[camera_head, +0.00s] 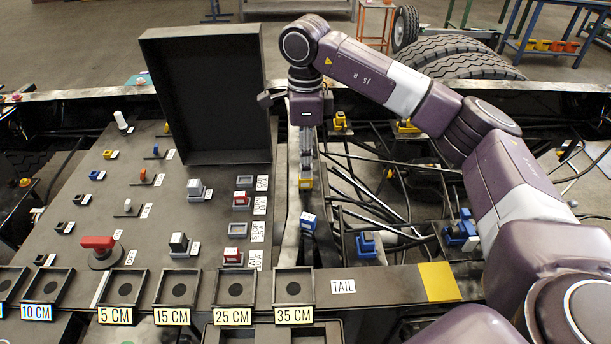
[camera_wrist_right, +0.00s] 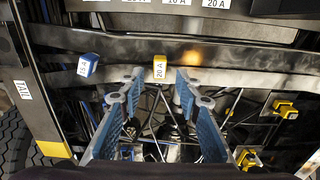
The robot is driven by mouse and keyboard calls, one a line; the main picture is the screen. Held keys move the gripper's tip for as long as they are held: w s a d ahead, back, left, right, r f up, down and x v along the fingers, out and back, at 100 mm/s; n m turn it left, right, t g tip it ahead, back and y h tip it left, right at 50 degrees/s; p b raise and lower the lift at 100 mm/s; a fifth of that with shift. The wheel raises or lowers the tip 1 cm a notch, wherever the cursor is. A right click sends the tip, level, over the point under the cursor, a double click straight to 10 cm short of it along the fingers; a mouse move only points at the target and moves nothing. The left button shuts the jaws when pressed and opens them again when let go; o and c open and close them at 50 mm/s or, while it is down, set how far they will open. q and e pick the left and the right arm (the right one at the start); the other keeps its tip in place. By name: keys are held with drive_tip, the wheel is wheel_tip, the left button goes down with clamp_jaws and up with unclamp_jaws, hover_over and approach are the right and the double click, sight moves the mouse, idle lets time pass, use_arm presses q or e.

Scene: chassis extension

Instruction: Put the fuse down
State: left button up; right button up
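A yellow fuse (camera_head: 305,184) labelled 20 A sits on the dark rail to the right of the control panel. It also shows in the right wrist view (camera_wrist_right: 160,68), upright, just beyond and between my fingertips. My right gripper (camera_head: 306,170) points down over it; in the wrist view its two blue-padded fingers (camera_wrist_right: 160,85) are spread, with gaps on both sides of the fuse. A blue fuse (camera_head: 308,222) sits on the same rail nearer me, left of my fingers in the wrist view (camera_wrist_right: 88,65). My left gripper is not in view.
The control panel (camera_head: 130,215) holds fuses and sockets, including an empty socket (camera_head: 240,230). An open black fuse-box cover (camera_head: 210,95) stands at its back. A red switch handle (camera_head: 98,242) and labelled trays lie in front. Cables and a metal frame fill the right side.

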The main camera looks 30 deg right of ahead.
wheel_tip(320, 180, up, 7)
drive_tip(key=shift+b, duration=0.4)
